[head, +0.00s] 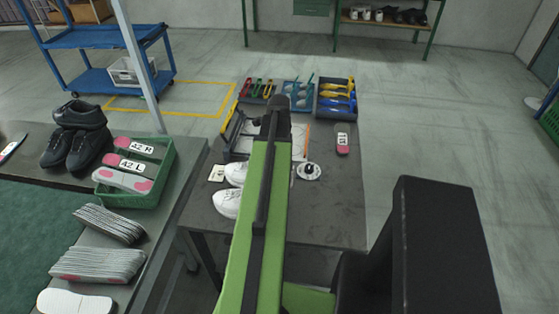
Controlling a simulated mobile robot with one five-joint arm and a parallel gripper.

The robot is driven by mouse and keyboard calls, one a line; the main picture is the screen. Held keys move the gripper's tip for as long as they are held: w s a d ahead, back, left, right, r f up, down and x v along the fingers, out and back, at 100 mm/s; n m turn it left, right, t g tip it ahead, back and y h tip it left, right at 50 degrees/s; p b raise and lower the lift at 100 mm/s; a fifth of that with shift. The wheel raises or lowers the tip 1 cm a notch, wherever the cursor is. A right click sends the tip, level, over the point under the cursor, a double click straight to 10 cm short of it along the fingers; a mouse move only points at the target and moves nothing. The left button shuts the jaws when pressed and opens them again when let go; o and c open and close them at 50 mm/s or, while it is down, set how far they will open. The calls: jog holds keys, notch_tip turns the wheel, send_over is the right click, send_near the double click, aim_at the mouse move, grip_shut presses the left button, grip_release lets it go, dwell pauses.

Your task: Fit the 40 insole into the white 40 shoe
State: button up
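Two white shoes lie on the dark table (335,220), partly hidden behind my green arm: one shoe (235,173) farther back, the other shoe (227,203) nearer. A small pale tag (217,173) lies just left of them; I cannot read it. A single insole (342,143) with a pink end and a white label lies toward the table's right edge. Its label is too small to read surely. My arm reaches forward over the table and ends in a dark joint. My gripper is hidden behind the arm, so its fingers do not show.
Trays of tools (337,98) line the table's back. On the left bench are a green crate (157,191) with insoles labelled 42 R and 42 L, black shoes (75,145) and insole stacks (100,264). The table's right front is clear.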

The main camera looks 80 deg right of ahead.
jog(key=o, duration=1.6)
jog(key=shift+f, duration=0.1)
jog(key=shift+c, duration=0.2)
jog(key=shift+r+p, duration=1.55)
notch_tip(320, 180, up, 7)
jog(key=p, duration=0.7)
